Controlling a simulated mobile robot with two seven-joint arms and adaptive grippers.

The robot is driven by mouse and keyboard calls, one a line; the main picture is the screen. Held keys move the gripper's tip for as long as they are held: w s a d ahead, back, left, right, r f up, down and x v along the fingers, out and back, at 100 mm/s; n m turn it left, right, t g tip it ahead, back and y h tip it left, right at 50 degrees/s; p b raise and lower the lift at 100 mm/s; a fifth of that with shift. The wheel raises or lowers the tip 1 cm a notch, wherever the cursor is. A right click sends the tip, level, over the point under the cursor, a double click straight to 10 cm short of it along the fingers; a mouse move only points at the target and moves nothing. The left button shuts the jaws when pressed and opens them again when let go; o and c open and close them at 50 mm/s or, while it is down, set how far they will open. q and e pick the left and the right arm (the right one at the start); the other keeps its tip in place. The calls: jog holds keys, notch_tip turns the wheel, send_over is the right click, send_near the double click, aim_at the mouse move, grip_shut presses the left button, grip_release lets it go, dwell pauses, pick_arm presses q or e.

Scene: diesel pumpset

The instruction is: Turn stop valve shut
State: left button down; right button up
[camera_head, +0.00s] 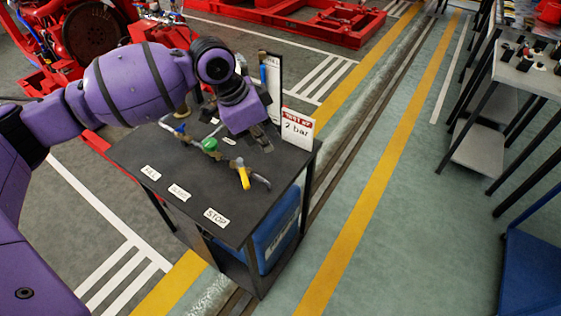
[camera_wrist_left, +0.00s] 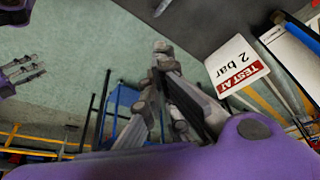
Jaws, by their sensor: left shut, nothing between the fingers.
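A yellow valve handle (camera_head: 244,176) sits on the pipe across the black bench top (camera_head: 150,150), nearest the white STOP label (camera_head: 216,217). The handle lies at an angle to the pipe. A green valve (camera_head: 209,145) and a blue handle (camera_head: 180,128) are farther left on the pipe. My left gripper (camera_head: 266,144) is shut and empty, above the bench's far right part, behind the yellow handle and apart from it. Its closed fingers show in the left wrist view (camera_wrist_left: 160,52). Another purple gripper (camera_wrist_left: 30,70) shows at that view's left edge, its jaw state unclear.
A "TEST AT 2 bar" sign (camera_head: 297,129) stands at the bench's right edge close to my left gripper. A board (camera_head: 271,85) stands behind it. A blue container (camera_head: 275,240) is under the bench. Open floor lies right, before a grey table (camera_head: 525,75).

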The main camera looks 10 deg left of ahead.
aim_at(243, 172)
pick_arm(q)
notch_tip(243, 172, down, 10)
jog(key=a, duration=0.2)
jog(key=shift+s, duration=0.3)
pick_arm(e)
jog(key=shift+s+a+r, duration=0.2)
jog(key=shift+a, duration=0.25)
pick_arm(q)
jog(key=shift+s, duration=0.1)
pick_arm(e)
jog(key=shift+w, duration=0.2)
